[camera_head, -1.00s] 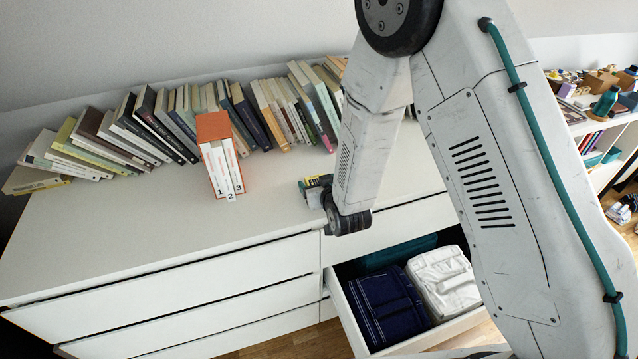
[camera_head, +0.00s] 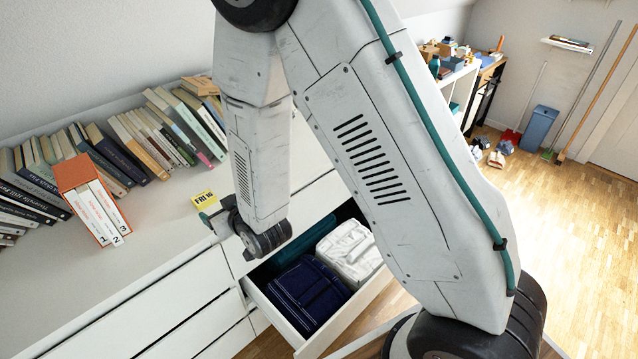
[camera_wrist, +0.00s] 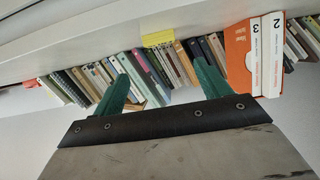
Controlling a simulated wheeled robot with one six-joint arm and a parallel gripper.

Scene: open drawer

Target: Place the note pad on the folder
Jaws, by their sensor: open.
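I cannot pick out a note pad or a folder for certain. A small yellow block marked FRI 16 (camera_head: 204,199) sits on the white dresser top (camera_head: 160,215) near its front edge; a yellow piece (camera_wrist: 157,38) in the wrist view looks like the same block. My gripper (camera_wrist: 163,70) has its two green fingers spread with nothing between them. In the head view, a little green of my gripper (camera_head: 212,214) shows just below the yellow block, the rest hidden behind my arm. I cannot tell whether they touch.
An orange case (camera_head: 82,178) with white numbered volumes stands on the dresser. A row of books (camera_head: 150,140) leans along the wall. An open drawer (camera_head: 322,335) holds navy cloth (camera_head: 308,295) and white cloth (camera_head: 349,253).

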